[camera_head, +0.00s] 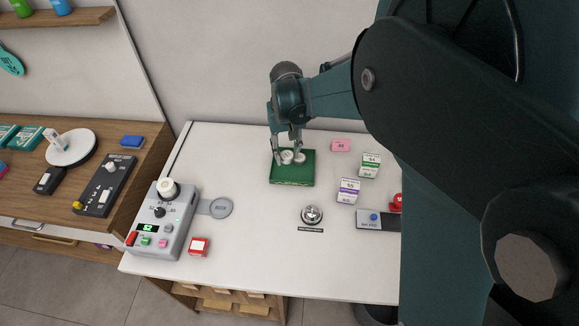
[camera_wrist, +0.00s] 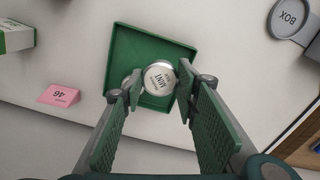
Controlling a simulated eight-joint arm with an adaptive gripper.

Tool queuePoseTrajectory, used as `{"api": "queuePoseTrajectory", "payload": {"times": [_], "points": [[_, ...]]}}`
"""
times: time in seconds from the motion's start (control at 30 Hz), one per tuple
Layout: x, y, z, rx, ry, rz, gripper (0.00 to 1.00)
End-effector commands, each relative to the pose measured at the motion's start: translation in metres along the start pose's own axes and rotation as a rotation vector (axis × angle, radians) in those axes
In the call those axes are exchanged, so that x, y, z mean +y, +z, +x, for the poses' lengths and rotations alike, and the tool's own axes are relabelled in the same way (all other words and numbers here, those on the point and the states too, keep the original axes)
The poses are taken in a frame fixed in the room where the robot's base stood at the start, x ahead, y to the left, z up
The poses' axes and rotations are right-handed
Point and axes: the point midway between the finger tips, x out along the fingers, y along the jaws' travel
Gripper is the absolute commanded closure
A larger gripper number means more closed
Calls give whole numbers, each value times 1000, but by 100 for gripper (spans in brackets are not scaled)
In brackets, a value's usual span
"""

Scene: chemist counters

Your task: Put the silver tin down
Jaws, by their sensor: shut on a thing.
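The silver tin (camera_wrist: 159,78), round with a white lid marked MINT, sits between the two fingertips of my gripper (camera_wrist: 160,84) in the wrist view. My gripper is shut on it. In the head view, my gripper (camera_head: 286,150) points down over the green tray (camera_head: 291,181), with the tin (camera_head: 287,157) between its fingers. The tray's bare floor also shows in the wrist view (camera_wrist: 135,48). A second round pale tin (camera_head: 300,158) is close beside the held one, partly hidden by a finger. I cannot tell whether the held tin touches the tray floor.
A pink block (camera_head: 341,145) and two labelled boxes, green-striped (camera_head: 370,165) and purple-striped (camera_head: 348,190), stand right of the tray. A bell (camera_head: 312,215) is in front. A grey machine (camera_head: 162,219) stands at the left. The white counter (camera_head: 255,240) is clear in front of the tray.

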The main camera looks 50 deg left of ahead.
Motion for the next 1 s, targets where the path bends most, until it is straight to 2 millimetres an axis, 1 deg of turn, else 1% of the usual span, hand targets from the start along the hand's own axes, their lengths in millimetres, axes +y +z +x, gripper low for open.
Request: {"api": "queuePoseTrajectory", "payload": {"times": [0.1,0.3,0.43,0.8,0.87,1.0], "points": [[0,0,17,0,0,0,80],[0,0,42,0,0,0,80],[0,0,50,0,0,0,80],[0,0,52,0,0,0,80],[0,0,56,0,0,0,80],[0,0,69,0,0,0,80]]}}
